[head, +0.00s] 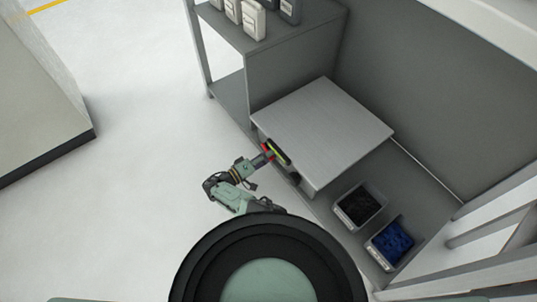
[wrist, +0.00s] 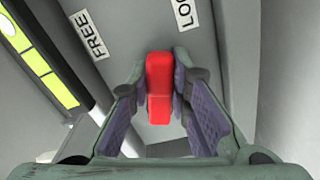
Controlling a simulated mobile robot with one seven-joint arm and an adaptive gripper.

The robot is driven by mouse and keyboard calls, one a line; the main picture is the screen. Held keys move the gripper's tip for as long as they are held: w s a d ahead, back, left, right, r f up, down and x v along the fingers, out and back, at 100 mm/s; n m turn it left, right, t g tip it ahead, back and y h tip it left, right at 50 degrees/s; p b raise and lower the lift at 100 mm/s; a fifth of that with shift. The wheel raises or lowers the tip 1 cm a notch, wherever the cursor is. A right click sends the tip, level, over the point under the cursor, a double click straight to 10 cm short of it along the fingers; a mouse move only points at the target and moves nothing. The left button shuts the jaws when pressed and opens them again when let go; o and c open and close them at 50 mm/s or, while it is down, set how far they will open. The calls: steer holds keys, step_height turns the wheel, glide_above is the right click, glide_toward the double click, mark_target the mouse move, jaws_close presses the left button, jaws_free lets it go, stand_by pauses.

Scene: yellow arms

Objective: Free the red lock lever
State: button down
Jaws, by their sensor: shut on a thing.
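The red lock lever (wrist: 158,85) stands in the middle of the wrist view, on a grey panel. My gripper (wrist: 159,82) has its two fingers around the lever, one on each side, and is shut on it. A "FREE" label (wrist: 92,37) is on the panel left of the lever, and a partly cut-off "LOCK" label (wrist: 184,14) is above and to its right. The lever lies nearer the "LOCK" label's side than the "FREE" label. In the head view my gripper (head: 268,154) is at the front edge of the grey bench, where a bit of red shows.
A yellow-green striped part (wrist: 38,62) lies along the left of the wrist view. The bench top (head: 320,125) is bare. Two bins, one with black contents (head: 340,215) and one with blue (head: 374,250), sit right of the arm. White containers (head: 253,20) stand on a shelf.

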mark_target(267, 151)
steer(key=shift+r, duration=0.1)
stand_by(0.3)
steer(key=n+p, duration=0.1)
steer(key=r+n+p, duration=0.1)
steer(key=n, duration=0.2)
steer(key=r+n+p, duration=0.1)
steer(key=n, duration=0.2)
steer(key=n+p, duration=0.1)
steer(key=n, duration=0.1)
steer(key=shift+w+a+r+n, duration=0.1)
steer(key=shift+w+r+n, duration=0.1)
steer(key=shift+r+n, duration=0.15)
steer(key=shift+w+a+r+n+p, duration=0.15)
steer(key=shift+r+n+p, duration=0.1)
steer(key=shift+n, duration=0.5)
steer(key=shift+w+a+r+n+p, duration=0.1)
steer(key=shift+n+p, duration=0.1)
steer(key=shift+n, duration=0.5)
steer(key=c, duration=1.5)
jaws_free()
steer(key=shift+d, duration=0.1)
